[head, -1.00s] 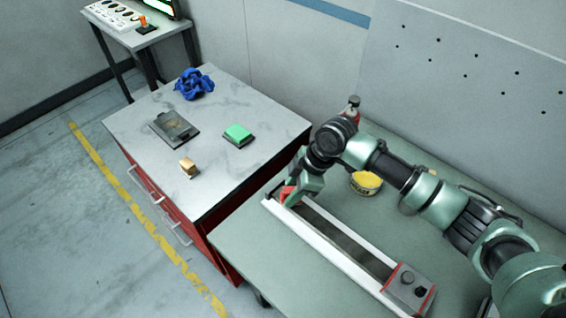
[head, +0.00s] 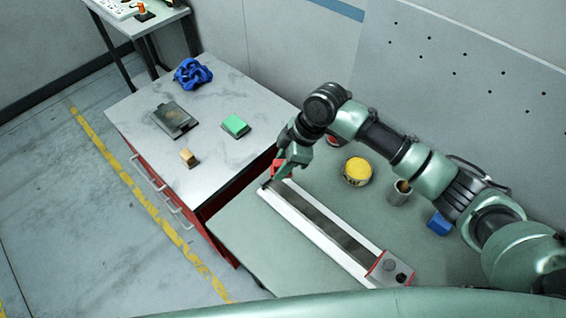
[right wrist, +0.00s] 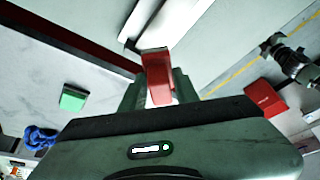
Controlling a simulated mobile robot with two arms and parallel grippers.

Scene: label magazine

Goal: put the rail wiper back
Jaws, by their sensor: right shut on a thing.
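The red rail wiper (head: 277,167) is between the fingers of my right gripper (head: 282,173), at the far left end of the long white rail (head: 318,236). In the right wrist view the red wiper (right wrist: 158,82) sits upright between the two fingers, with white rail (right wrist: 140,20) beyond its top. My right gripper is shut on it. The fingers hide part of the wiper in the head view, and I cannot tell whether it touches the rail. My left gripper is not in view.
A yellow tin (head: 357,171), a metal cup (head: 399,193) and a blue block (head: 439,223) stand behind the rail. The neighbouring cabinet top holds a green sponge (head: 235,126), a dark tray (head: 174,120), a tan block (head: 188,158) and a blue cloth (head: 193,73).

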